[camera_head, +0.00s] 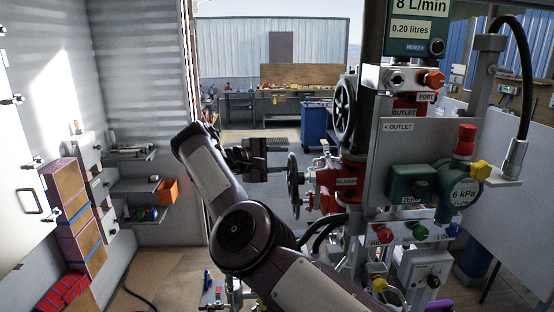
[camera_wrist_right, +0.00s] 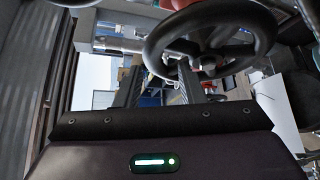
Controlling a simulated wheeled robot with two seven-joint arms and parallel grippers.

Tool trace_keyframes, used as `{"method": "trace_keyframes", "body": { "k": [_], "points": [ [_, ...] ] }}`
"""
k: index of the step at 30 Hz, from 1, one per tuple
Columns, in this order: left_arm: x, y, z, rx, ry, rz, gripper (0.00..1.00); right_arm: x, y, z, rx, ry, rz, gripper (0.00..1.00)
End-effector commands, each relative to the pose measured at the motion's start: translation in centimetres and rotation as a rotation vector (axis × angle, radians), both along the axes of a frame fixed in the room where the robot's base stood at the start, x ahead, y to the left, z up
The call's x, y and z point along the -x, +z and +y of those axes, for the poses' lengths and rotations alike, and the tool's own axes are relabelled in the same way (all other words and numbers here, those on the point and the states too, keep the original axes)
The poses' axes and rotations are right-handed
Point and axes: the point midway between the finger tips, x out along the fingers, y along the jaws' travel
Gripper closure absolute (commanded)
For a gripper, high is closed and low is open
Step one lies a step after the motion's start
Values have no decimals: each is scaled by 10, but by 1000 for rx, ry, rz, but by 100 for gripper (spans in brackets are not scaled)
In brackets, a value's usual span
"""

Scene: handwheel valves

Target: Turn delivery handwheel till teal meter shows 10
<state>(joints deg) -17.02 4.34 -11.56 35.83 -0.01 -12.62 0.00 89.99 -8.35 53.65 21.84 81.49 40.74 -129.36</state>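A dark handwheel (camera_head: 293,182) stands edge-on at the left of a red valve body (camera_head: 327,190), whose small label I cannot read surely. My right gripper (camera_head: 284,160) is just left of the wheel's upper rim, its fingers apart. In the right wrist view the black handwheel (camera_wrist_right: 262,38) lies ahead, its near rim close to the fingertips (camera_wrist_right: 165,75); nothing shows clamped between them, and I cannot tell whether they touch it. A dark teal meter (camera_head: 420,28) at the top reads 8 L/min and 0.20 litres. My left gripper is not in view.
A second, larger handwheel (camera_head: 343,108) stands above, near an OUTLET label. A teal gauge (camera_head: 462,193) reads 6 kPa. Red, green and blue knobs sit below on the panel. Shelves and an orange bin (camera_head: 168,190) line the left wall; there is free room between.

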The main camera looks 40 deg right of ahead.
Motion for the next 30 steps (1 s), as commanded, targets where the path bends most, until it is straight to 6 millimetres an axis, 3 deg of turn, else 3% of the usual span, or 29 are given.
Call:
{"method": "trace_keyframes", "body": {
  "k": [17,30],
  "points": [
    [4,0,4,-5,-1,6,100,-8,2,11,0,9,-8,64],
    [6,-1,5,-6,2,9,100,-26,2,40,1,6,-9,64]
  ]
}}
